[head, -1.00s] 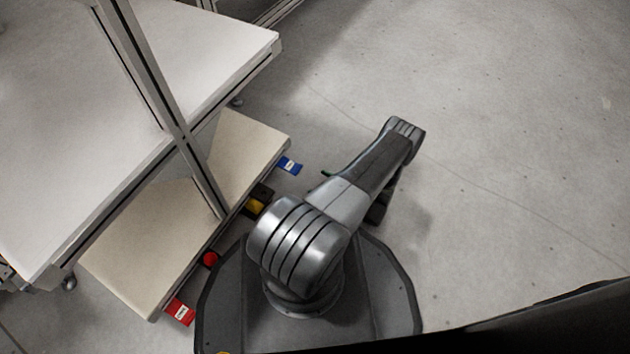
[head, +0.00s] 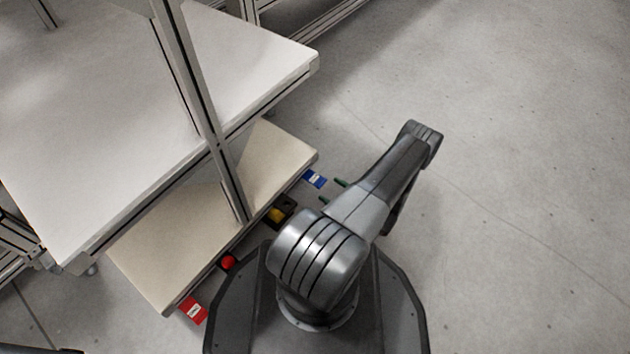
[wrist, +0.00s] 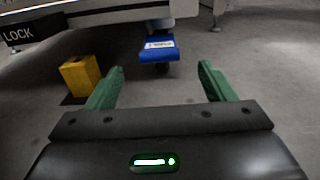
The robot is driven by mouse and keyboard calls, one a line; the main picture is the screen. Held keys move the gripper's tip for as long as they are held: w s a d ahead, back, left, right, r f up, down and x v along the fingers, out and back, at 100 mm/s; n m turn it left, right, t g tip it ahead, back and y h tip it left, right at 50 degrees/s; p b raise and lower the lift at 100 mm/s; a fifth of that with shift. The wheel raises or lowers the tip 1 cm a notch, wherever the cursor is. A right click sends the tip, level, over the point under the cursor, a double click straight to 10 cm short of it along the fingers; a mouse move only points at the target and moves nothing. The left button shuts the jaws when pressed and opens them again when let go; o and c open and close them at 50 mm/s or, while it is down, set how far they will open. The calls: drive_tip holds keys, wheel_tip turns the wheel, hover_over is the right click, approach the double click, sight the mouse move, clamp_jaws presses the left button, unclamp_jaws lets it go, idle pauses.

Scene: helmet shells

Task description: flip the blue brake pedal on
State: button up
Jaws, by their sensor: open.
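The blue brake pedal (head: 315,179) sticks out from the lower edge of the table, near its right corner. In the wrist view the blue pedal (wrist: 158,48) is ahead, between and beyond the fingertips, with a white label on its face. My gripper (wrist: 160,72) is open, with two green fingers apart and nothing between them. In the head view my gripper (head: 332,191) shows only as green fingertips beside my arm, just right of the pedal and apart from it.
A yellow block (wrist: 80,75) stands left of my fingers; the yellow part (head: 277,214) sits on a dark base. A red button (head: 228,262) and red pedal (head: 194,310) lie farther along the edge. The white table (head: 130,110) is above. Open floor (head: 500,200) lies to the right.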

sight(315, 179)
drive_tip(key=b+x, duration=0.1)
drive_tip(key=x, duration=0.7)
drive_tip(key=shift+w+a+b, duration=0.2)
drive_tip(key=shift+a+b, duration=0.05)
drive_tip(key=shift+b, duration=0.1)
drive_tip(key=c, duration=1.3)
drive_tip(key=o, duration=1.3)
drive_tip(key=shift+d, duration=0.1)
drive_tip(key=p+v, duration=0.3)
drive_tip(key=v, duration=1)
drive_tip(key=shift+s+d, duration=0.25)
drive_tip(key=shift+s, duration=0.05)
